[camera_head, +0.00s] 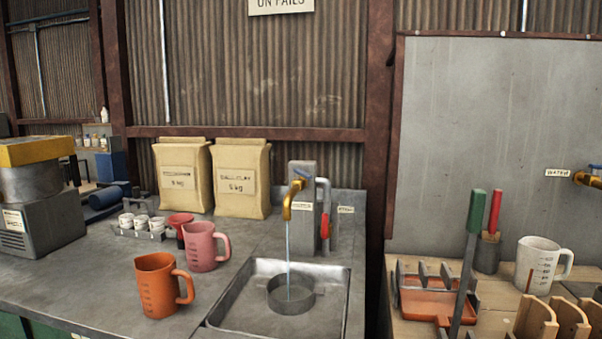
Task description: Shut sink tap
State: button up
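The sink tap (291,201) has a brass spout on a grey block behind the sink, near the middle of the view. A thin stream of water (288,248) runs from its spout down into the sink. The grey metal sink (340,302) is a shallow basin with a round well under the stream. A grey pipe with a red handle (325,226) stands just right of the tap. My gripper is not in view.
An orange jug (157,286) and a pink jug (201,247) stand left of the sink. Two paper sacks (240,178) are behind. To the right, a wooden bench holds a white jug (538,264), a rack and a green-handled tool (475,211).

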aim_at(298, 171)
jog(key=i+l+z, duration=0.3)
jog(key=i+z, duration=0.2)
jog(key=i+l+z, duration=0.15)
jog(key=i+z, duration=0.35)
jog(key=k, duration=0.05)
